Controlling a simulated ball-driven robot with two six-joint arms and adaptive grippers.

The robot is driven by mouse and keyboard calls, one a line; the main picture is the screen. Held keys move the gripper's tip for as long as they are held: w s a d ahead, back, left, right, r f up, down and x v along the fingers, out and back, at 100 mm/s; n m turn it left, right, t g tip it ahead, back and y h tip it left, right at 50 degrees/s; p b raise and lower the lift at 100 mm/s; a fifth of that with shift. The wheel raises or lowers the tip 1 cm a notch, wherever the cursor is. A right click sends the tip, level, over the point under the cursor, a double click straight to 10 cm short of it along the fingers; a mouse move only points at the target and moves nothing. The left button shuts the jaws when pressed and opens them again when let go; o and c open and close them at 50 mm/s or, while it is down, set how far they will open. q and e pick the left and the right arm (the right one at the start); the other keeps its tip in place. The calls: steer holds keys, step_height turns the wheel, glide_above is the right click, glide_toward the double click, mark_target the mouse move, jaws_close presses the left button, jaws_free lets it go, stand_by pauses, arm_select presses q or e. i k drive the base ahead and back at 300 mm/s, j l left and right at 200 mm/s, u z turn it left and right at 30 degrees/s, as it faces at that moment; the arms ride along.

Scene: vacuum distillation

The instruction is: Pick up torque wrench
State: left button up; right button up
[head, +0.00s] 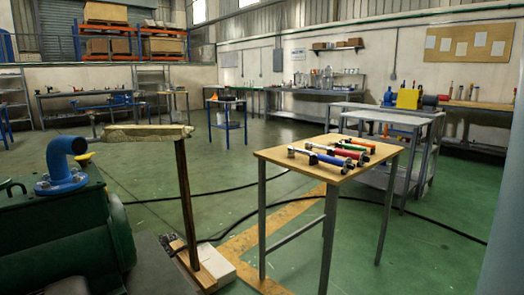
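Several wrench-like tools with coloured handles lie side by side on a small wood-topped table (285,158) right of centre in the head view. Neither of my grippers shows in this view.
A green machine with a blue pipe elbow (62,170) stands at lower left. A wooden post (186,190) stands between it and the table. A grey cart (385,120) stands behind the table. Black hoses (440,228) cross the green floor.

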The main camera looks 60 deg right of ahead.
mark_target(309, 145)
steer(key=z, duration=2.25)
steer(key=i+l+u, duration=0.15)
steer(key=i+l, duration=0.45)
steer(key=i+l+u, duration=0.2)
steer(key=i+l, duration=0.35)
steer(key=l, duration=0.2)
